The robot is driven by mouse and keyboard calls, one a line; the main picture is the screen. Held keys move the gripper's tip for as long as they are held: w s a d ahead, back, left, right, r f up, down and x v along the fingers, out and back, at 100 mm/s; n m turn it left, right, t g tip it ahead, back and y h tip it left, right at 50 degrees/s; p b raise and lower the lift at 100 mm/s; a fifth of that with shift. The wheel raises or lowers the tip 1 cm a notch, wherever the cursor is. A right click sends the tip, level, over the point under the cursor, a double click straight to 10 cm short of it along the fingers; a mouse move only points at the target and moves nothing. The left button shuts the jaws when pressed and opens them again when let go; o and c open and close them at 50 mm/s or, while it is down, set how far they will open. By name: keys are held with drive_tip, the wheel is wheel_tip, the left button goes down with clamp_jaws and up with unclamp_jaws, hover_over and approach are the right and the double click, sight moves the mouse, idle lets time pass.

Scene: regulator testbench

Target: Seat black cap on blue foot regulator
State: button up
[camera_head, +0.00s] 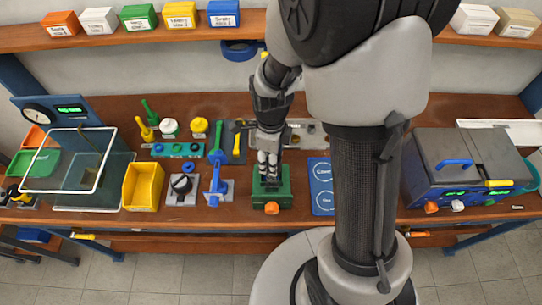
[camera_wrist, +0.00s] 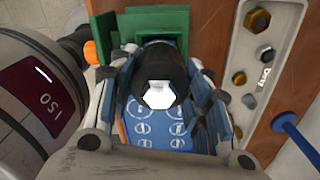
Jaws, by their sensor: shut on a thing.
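My gripper (camera_head: 268,172) points down over a green fixture (camera_head: 286,200) with an orange knob, near the front of the bench. In the wrist view, my gripper (camera_wrist: 162,98) is shut on the black cap (camera_wrist: 157,63), which has a pale hexagonal face toward the camera. The green fixture (camera_wrist: 108,27) shows just beyond the cap. A bit of blue is visible between cap and fixture, perhaps the regulator's blue foot. The cap hides most of what lies behind it, so I cannot tell whether they touch.
A blue mat (camera_head: 321,186) with white circles lies right of the fixture. A blue upright tool (camera_head: 216,182), a black-knobbed device (camera_head: 182,187) and a yellow bin (camera_head: 142,187) stand to the left. A grey machine (camera_head: 462,165) fills the right side. A metal plate (camera_wrist: 262,50) holds nuts.

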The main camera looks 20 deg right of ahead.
drive_tip(key=shift+f+b, duration=0.45)
drive_tip(key=shift+f, duration=0.1)
idle(0.5)
drive_tip(key=o, duration=1.2)
drive_tip(key=shift+o, duration=0.2)
drive_tip(key=o, duration=0.4)
drive_tip(key=shift+r, duration=0.1)
drive_tip(key=shift+r+p, duration=3.2)
drive_tip(key=shift+r, duration=0.8)
